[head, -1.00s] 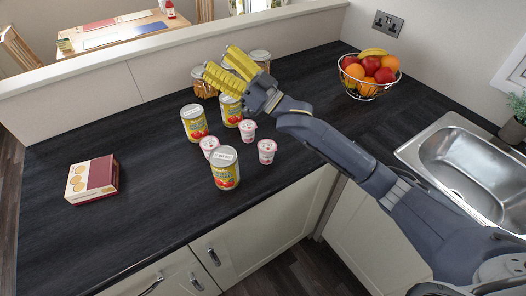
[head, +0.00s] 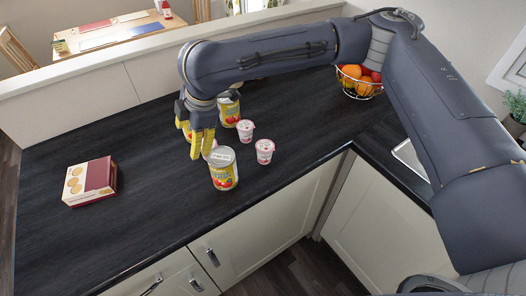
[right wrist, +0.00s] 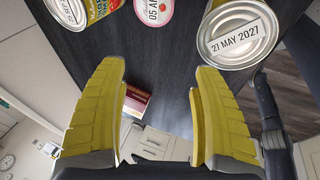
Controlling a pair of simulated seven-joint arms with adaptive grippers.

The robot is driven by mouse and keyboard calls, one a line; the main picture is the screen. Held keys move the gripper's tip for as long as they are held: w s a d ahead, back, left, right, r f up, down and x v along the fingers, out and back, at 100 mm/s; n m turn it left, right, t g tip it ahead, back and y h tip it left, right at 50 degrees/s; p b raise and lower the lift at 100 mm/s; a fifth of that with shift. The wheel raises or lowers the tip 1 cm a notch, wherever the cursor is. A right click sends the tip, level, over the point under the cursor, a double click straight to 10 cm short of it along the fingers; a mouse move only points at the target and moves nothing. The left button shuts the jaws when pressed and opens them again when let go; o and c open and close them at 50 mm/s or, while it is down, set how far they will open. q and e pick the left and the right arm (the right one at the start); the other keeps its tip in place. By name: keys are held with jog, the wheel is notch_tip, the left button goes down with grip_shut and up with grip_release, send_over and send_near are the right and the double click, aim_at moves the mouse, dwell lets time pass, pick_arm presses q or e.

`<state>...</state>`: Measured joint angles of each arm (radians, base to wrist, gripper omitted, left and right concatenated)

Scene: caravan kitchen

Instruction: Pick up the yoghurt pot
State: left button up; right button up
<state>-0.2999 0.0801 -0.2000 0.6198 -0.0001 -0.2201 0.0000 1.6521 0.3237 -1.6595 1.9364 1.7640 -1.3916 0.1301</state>
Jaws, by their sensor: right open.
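Two small white and pink yoghurt pots stand upright on the dark worktop in the head view, one farther back (head: 246,131) and one nearer the front (head: 265,151). A third is mostly hidden behind my right gripper (head: 203,154). That gripper points down, open and empty, among the pots and cans. In the right wrist view a pink-edged yoghurt pot lid (right wrist: 153,10) shows at the top edge, beyond the spread yellow fingertips (right wrist: 159,70) and apart from them. My left gripper is not in view.
A yellow-labelled can (head: 223,170) stands close by my right gripper, and another can (head: 229,112) stands behind. A red and cream box (head: 91,182) lies to the left. A fruit basket (head: 357,84) stands at the back right. The worktop's front left is clear.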

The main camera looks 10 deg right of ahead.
aim_at(263, 145)
jog(key=s+d+r+n+h, duration=0.1)
jog(key=d+r+n+h, duration=0.15)
jog(key=d+h, duration=0.85)
jog(key=d+f+y, duration=0.1)
jog(key=d+f, duration=0.1)
jog(key=f, duration=0.1)
jog(key=w+d+f+y, duration=0.1)
jog(key=d+f, duration=0.2)
jog(key=f, duration=0.1)
jog(key=w+d+f+y, duration=0.1)
jog(key=d+f, duration=0.1)
jog(key=f, duration=0.1)
jog(key=shift+w+d+f, duration=0.1)
jog(key=shift+d+f, duration=0.05)
jog(key=shift+f, duration=0.1)
jog(key=shift+x, duration=2.65)
jog(key=shift+d, duration=0.15)
jog(key=shift+c, duration=0.2)
jog(key=c, duration=1.4)
jog(key=shift+o, duration=0.2)
jog(key=shift+r, duration=0.1)
